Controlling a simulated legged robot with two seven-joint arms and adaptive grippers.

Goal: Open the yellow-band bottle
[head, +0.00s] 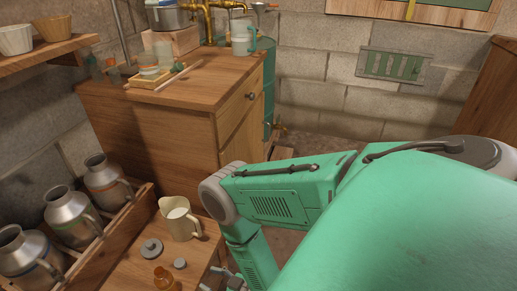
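I cannot make out a yellow band on any bottle. An amber bottle (163,279) stands on the low wooden bench at the bottom edge, and its lower part is cut off. A small grey cap or disc (180,264) lies beside it on the bench. My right arm crosses the right half of the view and bends down to the bench. Only a bit of my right gripper (230,281) shows at the bottom edge, to the right of the amber bottle and apart from it. Its fingertips are not clear. My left gripper is out of view.
A cream pitcher (180,220) and a grey lid (151,249) are on the bench. Metal jugs (68,213) stand in a wooden crate (110,240) at left. Behind is a wooden cabinet (160,125) with a tray (150,80), mug (242,38) and small bottles (113,72).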

